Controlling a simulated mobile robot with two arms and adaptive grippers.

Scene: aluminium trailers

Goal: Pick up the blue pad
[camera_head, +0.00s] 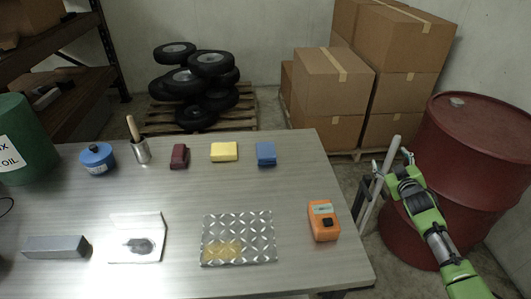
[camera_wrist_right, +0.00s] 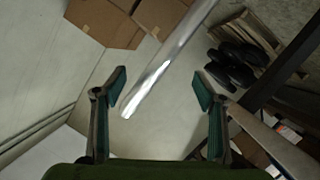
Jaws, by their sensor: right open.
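The blue pad (camera_head: 266,154) lies flat on the metal-topped table (camera_head: 180,200), near its back right part. It is to the right of a yellow pad (camera_head: 224,152) and a dark red pad (camera_head: 180,156). My right gripper (camera_head: 385,165) is off the table's right edge, beside the red drum, well to the right of the blue pad. The blue pad does not show clearly in that view. My left gripper is not in view.
An orange device (camera_head: 323,220), a diamond-plate sheet (camera_head: 238,238), a metal plate (camera_head: 137,237) and a grey bar (camera_head: 57,246) lie along the front. A blue container (camera_head: 97,158) and a brush in a cup (camera_head: 140,148) stand left. A red drum (camera_head: 470,150) is close to my right arm.

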